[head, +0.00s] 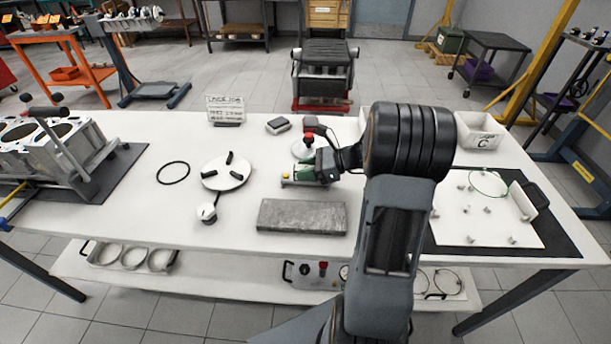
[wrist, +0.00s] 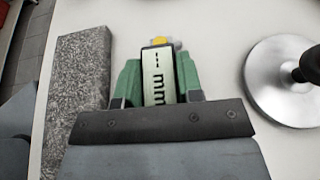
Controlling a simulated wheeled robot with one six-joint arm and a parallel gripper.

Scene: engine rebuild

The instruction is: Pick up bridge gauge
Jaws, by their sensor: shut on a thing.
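In the head view the gauge (head: 303,176) is at the middle of the white table, between the grey stone block and a round metal disc. My gripper (wrist: 156,99) is shut on the gauge, with a fingertip at each green side. In the head view my gripper (head: 328,160) comes in from the right. My wrist and arm hide part of the gauge. I cannot tell whether it touches the table.
The stone block (head: 302,217) lies in front, and it also shows in the wrist view (wrist: 78,85). The metal disc (wrist: 275,75) with a black knob stands close by. A white disc (head: 226,172), black ring (head: 173,173) and engine block (head: 60,150) lie left; a bin (head: 480,132) stands right.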

